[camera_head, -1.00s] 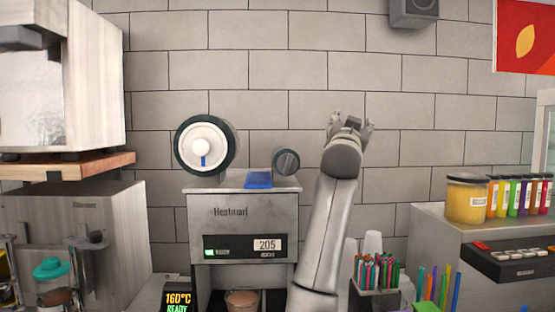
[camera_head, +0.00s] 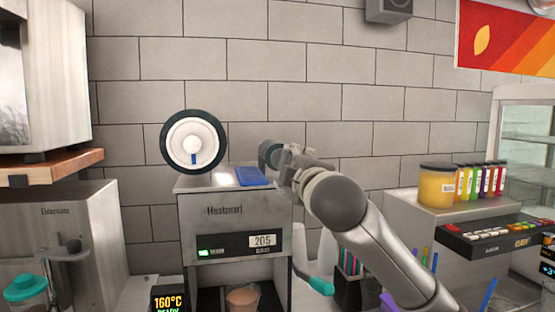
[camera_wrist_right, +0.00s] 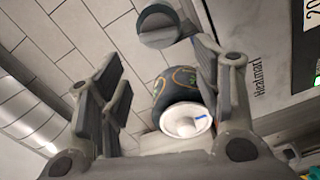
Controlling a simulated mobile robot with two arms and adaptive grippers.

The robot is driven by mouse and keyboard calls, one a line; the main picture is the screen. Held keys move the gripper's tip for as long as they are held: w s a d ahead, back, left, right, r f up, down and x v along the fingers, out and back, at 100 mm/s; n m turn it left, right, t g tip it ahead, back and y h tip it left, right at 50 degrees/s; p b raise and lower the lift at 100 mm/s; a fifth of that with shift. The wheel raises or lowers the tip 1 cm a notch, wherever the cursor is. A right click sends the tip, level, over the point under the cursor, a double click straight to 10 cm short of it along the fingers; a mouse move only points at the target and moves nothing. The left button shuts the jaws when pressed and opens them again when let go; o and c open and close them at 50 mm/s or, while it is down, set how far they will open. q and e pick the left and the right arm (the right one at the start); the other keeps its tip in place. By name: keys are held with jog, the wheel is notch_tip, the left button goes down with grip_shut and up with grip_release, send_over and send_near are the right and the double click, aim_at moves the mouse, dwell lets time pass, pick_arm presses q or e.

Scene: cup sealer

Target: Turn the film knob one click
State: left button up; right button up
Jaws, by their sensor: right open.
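The film knob (camera_head: 266,152) is a dark grey round knob above the right rear of the sealer (camera_head: 232,215). In the head view my right gripper (camera_head: 288,165) is just right of it and hides part of it. In the right wrist view the knob (camera_wrist_right: 158,24) lies ahead, beyond the spread fingers of my open, empty right gripper (camera_wrist_right: 158,58). I cannot tell whether a finger touches it. The film roll (camera_head: 193,141), with a white hub and blue mark, sits left of the knob; it also shows in the wrist view (camera_wrist_right: 185,115). My left gripper is not in view.
A blue block (camera_head: 252,176) lies on the sealer top. A cup (camera_head: 243,299) stands in the sealer's bay. A teal-tipped handle (camera_head: 320,285) juts out at the sealer's right. Coloured jars (camera_head: 480,180) stand farther right. The tiled wall is close behind.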

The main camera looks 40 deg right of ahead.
aim_at(281, 160)
jog(key=p+x, duration=0.3)
jog(key=x, duration=0.6)
jog(key=shift+w+d, duration=0.3)
jog(key=shift+w, duration=0.1)
jog(key=shift+c, duration=0.9)
jog(key=c, duration=0.6)
jog(key=shift+o, duration=0.2)
